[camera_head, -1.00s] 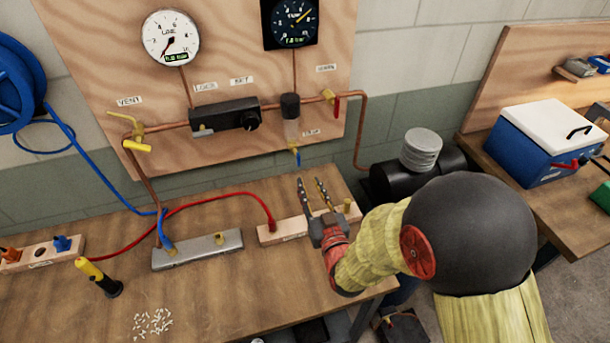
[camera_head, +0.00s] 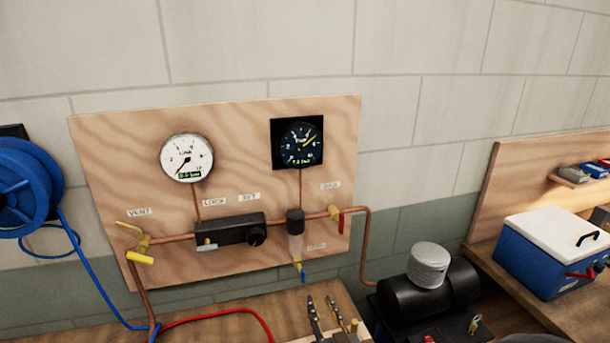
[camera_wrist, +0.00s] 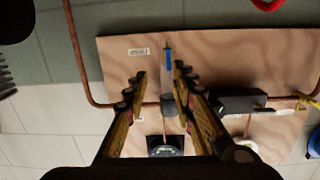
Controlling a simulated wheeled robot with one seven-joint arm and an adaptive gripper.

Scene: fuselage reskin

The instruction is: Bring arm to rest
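My gripper (camera_head: 331,318) shows at the bottom edge of the head view, above the workbench (camera_head: 235,326). Its two fingers point up and stand apart with nothing between them. The rest of my arm is out of the head view. In the wrist view my gripper (camera_wrist: 160,95) has its fingers spread, facing the plywood panel (camera_wrist: 230,65). The panel appears upside down there, and the filter bowl with its blue-tipped drain (camera_wrist: 168,65) shows beyond the gap between the fingers. I cannot see any contact.
The panel (camera_head: 110,190) carries a white gauge (camera_head: 187,158), a black gauge (camera_head: 298,143), a regulator (camera_head: 230,231) and copper pipe. A black tank (camera_head: 400,300) stands right of my gripper. A blue cooler-like box (camera_head: 535,265) sits on the right bench. A blue hose reel (camera_head: 25,190) hangs left.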

